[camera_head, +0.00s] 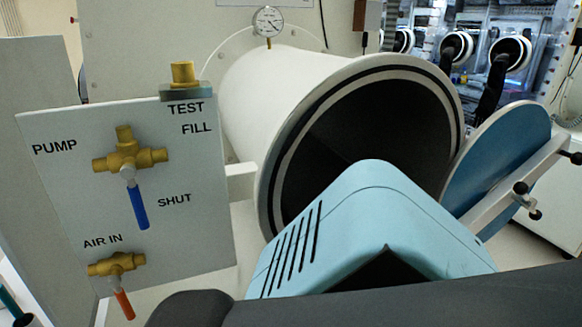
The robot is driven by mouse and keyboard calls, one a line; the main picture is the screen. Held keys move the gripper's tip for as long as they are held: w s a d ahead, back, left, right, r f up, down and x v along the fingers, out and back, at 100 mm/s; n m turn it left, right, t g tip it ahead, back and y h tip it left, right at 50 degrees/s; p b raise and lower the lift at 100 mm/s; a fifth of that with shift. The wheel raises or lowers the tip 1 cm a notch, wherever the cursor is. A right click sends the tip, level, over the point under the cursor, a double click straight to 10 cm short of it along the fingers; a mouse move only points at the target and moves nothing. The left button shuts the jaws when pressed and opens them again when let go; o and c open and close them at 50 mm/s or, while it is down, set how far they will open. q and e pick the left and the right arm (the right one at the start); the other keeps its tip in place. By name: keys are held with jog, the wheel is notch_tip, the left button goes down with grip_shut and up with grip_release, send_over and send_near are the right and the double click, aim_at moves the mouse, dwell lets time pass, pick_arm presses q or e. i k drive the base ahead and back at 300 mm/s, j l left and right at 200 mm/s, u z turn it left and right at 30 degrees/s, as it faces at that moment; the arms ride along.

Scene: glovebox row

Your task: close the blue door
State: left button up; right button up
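The blue door (503,152) is a round disc standing open to the right of the mouth of a white cylindrical chamber (290,88). It is turned well away from the opening, seen at a slant, and its near edge lies close to the chamber's rim. A pale metal bar (545,160) with a small knobbed fitting (521,190) crosses its outer side. The chamber's mouth is uncovered and dark inside. A light blue casing and a dark grey link in the foreground hide the lower part of the mouth and the door's lower edge. No gripper fingers show.
A valve panel (75,190) stands left of the chamber, with a blue-handled valve (137,205) and a red-handled valve (122,303). A round gauge (268,21) sits above the chamber. Glovebox ports (510,52) show at the back right.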

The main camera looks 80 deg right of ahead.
aim_at(515, 144)
jog(key=z, duration=3.95)
jog(key=k+j, duration=0.05)
